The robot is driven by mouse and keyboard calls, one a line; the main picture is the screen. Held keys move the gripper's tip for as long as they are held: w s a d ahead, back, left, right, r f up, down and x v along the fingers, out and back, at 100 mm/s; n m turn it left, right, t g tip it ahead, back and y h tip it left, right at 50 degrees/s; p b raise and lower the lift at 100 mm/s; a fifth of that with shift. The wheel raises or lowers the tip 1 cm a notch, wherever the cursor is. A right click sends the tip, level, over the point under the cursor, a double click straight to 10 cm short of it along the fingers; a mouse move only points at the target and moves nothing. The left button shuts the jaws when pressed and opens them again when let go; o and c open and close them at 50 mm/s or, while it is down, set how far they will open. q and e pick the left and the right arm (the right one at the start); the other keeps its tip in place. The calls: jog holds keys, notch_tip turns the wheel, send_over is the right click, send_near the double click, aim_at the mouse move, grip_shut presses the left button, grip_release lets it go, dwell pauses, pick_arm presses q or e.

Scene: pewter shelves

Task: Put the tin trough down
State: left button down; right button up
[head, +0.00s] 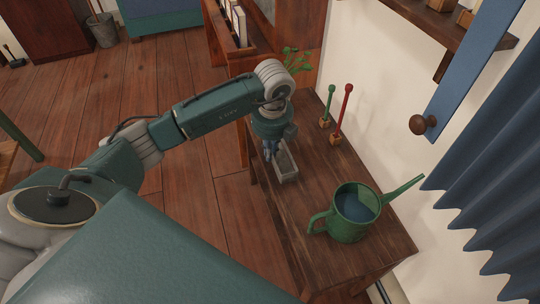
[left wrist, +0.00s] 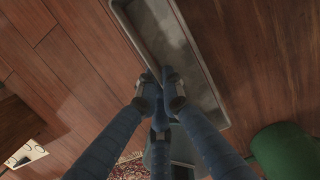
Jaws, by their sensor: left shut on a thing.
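The tin trough (head: 286,163) is a narrow grey open box near the left edge of the dark wooden table (head: 300,215). In the left wrist view the trough (left wrist: 182,50) runs from the top down to the right, and its inside looks empty. My left gripper (head: 269,150) is above the trough's left side. Its blue fingers (left wrist: 160,84) are shut on the trough's near-left wall. I cannot tell whether the trough's underside touches the table. My right gripper is in neither view.
A green watering can (head: 350,212) stands on the table, right of the trough, its spout toward the wall. A green stick (head: 328,104) and a red stick (head: 343,112) stand in small blocks at the back. A leafy plant (head: 295,60) is behind my wrist.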

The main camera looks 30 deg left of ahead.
pick_arm(q)
jog(key=shift+f, duration=0.8)
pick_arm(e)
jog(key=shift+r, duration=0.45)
pick_arm(q)
jog(key=shift+f, duration=0.1)
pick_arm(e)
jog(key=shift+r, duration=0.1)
pick_arm(q)
jog(key=c, duration=2.4)
grip_release()
jog(key=o, duration=0.5)
jog(key=shift+c, duration=0.2)
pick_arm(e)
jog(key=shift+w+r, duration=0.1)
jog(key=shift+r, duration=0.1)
pick_arm(q)
jog(key=shift+r, duration=0.3)
jog(key=r, duration=0.4)
jog(key=r+p, duration=0.1)
jog(key=r, duration=0.2)
jog(key=s+d+r, duration=0.1)
jog(key=r, duration=0.3)
jog(key=shift+r+p, duration=0.3)
jog(key=shift+p, duration=0.1)
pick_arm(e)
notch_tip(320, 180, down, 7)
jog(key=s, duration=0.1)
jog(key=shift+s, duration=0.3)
